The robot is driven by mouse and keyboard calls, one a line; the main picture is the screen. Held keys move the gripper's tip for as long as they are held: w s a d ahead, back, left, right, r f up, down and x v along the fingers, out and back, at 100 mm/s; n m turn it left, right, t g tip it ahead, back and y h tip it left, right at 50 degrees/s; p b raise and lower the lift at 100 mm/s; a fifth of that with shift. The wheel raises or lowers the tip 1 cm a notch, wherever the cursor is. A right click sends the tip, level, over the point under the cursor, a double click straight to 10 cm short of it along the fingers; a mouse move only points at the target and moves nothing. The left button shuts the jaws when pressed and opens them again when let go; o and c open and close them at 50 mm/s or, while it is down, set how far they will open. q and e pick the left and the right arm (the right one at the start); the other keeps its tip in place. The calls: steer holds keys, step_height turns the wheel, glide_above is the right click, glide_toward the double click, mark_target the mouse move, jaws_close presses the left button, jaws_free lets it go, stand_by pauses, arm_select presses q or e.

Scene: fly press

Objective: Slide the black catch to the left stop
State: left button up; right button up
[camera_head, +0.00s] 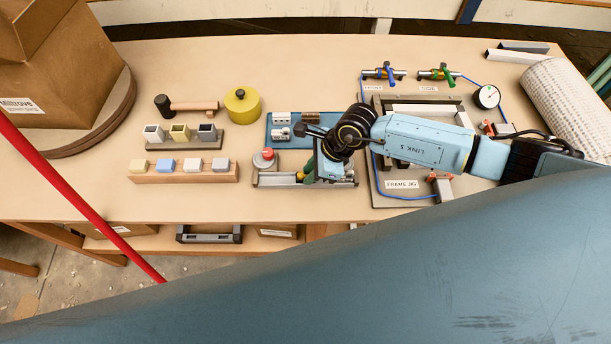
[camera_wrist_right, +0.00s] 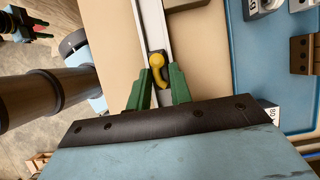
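My right gripper (camera_head: 308,172) is over the metal rail (camera_head: 272,181) near the front of the bench, its arm reaching in from the right. In the right wrist view, its two green fingers (camera_wrist_right: 160,74) stand apart over the rail (camera_wrist_right: 151,22). A small black catch with a curved yellow handle (camera_wrist_right: 157,66) sits on the rail between the fingertips; contact with them cannot be told. The yellow handle (camera_head: 301,171) also shows in the head view, left of the gripper, which hides the rail behind it.
A red knob (camera_head: 267,154) stands at the rail's left end. A blue plate (camera_head: 272,141) with small blocks lies behind the rail. The frame jig (camera_head: 400,197) is to the right. A wooden block rack (camera_head: 184,177) is to the left, with bare bench between.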

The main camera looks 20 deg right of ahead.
steer(key=shift+c, duration=1.2)
steer(key=shift+c, duration=0.4)
steer(key=shift+w+a, duration=0.2)
steer(key=shift+a, duration=0.4)
steer(key=shift+w+a, duration=0.15)
steer(key=shift+a, duration=0.4)
steer(key=shift+w+a+b, duration=0.15)
steer(key=shift+a+b, duration=0.15)
steer(key=shift+a, duration=0.3)
steer(key=shift+w+a+b, duration=0.15)
steer(key=shift+a+b, duration=0.1)
steer(key=shift+a, duration=0.3)
steer(key=shift+w+a+b, duration=0.2)
steer(key=shift+a, duration=0.4)
steer(key=shift+w+a+b, duration=0.15)
steer(key=shift+a, duration=0.4)
